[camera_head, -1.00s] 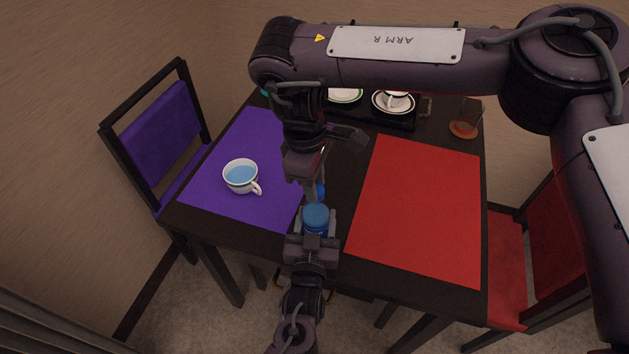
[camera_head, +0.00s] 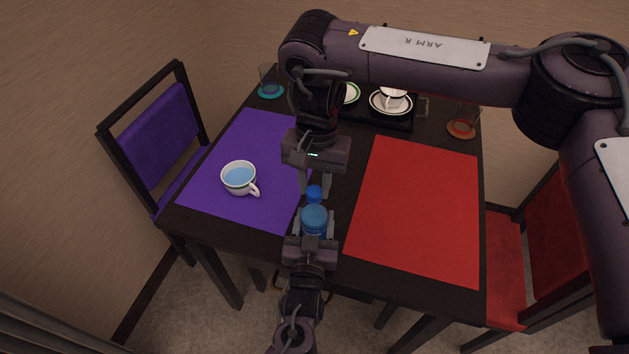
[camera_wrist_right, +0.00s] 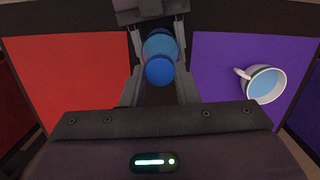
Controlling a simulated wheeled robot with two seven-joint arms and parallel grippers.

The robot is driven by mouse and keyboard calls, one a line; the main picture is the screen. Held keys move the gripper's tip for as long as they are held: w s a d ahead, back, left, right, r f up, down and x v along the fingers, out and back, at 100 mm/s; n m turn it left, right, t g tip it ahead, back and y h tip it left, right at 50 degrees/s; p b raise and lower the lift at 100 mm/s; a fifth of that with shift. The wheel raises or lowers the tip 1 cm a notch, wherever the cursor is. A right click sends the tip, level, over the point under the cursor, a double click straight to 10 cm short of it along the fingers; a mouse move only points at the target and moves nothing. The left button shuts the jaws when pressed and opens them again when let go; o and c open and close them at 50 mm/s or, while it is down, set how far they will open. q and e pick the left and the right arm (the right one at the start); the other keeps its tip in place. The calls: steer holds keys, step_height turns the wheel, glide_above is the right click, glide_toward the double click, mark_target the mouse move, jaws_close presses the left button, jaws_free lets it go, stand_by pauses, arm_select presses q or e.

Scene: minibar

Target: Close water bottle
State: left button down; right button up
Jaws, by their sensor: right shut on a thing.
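The water bottle (camera_head: 314,220) is blue and stands between the fingers of my left gripper (camera_head: 314,226), which appears shut on it near the table's front edge. The bottle also shows in the right wrist view (camera_wrist_right: 160,44), with the left gripper (camera_wrist_right: 158,30) behind it. My right gripper (camera_head: 314,190) points down and is shut on the small blue cap (camera_head: 314,194). The cap (camera_wrist_right: 160,70) sits between the right fingertips in the wrist view and overlaps the bottle there. I cannot tell whether cap and bottle touch.
A cup of blue liquid (camera_head: 240,178) sits on the purple mat (camera_head: 258,140) at left. The red mat (camera_head: 418,205) at right is bare. A dark tray (camera_head: 397,122) with a cup and saucers is at the back. Glasses on coasters (camera_head: 271,91) (camera_head: 462,129) stand at the back corners.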

steer(key=o, duration=0.9)
steer(key=shift+r, duration=0.15)
steer(key=shift+r, duration=2.15)
